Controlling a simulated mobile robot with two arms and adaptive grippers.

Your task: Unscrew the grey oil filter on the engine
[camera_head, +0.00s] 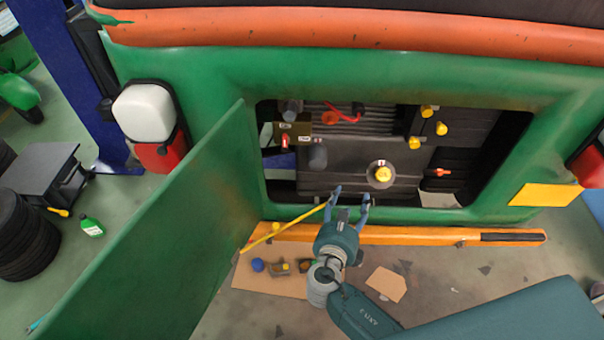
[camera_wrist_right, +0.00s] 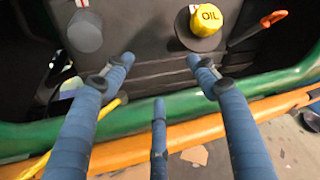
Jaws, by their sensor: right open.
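The engine (camera_head: 345,150) sits in the open bay of the green vehicle. A dark grey, round cylinder (camera_head: 318,156), which looks like the oil filter, is on the engine's front, left of the yellow oil cap (camera_head: 383,174). In the right wrist view the grey filter (camera_wrist_right: 85,32) is at upper left and the yellow cap marked OIL (camera_wrist_right: 207,18) at upper right. My right gripper (camera_head: 351,196) is open and empty, its blue fingers apart at the bay's lower edge, below and right of the filter and not touching it. My left gripper is out of view.
The green hatch door (camera_head: 165,245) hangs open at left, with a yellow rod (camera_head: 290,228) beside it. An orange bumper (camera_head: 410,236) runs below the bay. Cardboard (camera_head: 265,276) with small parts lies on the floor. Yellow caps and an orange-red handle (camera_head: 441,172) are at the engine's right.

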